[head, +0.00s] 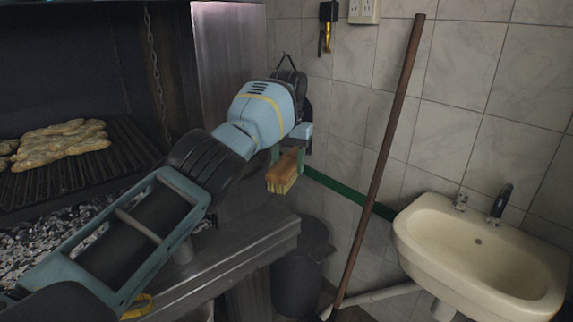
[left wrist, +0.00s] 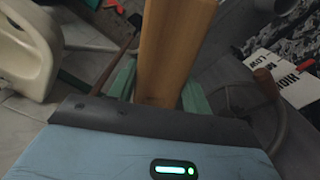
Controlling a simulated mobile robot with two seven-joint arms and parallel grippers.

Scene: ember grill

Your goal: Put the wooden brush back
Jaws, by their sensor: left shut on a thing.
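The wooden brush (head: 284,172) has an orange-brown wooden body and pale bristles on its lower side. My left gripper (head: 290,156) is shut on it and holds it in the air in front of the tiled wall, beyond the end of the metal ledge. In the left wrist view the brush's wooden body (left wrist: 168,50) rises between the green fingers of my left gripper (left wrist: 160,90). My right gripper is not in view.
A grill with food (head: 60,143) on its grate is at left, beside a metal ledge (head: 240,255). A dark bin (head: 298,280) stands below the brush. A long pole (head: 385,150) leans on the wall near a cream sink (head: 480,262).

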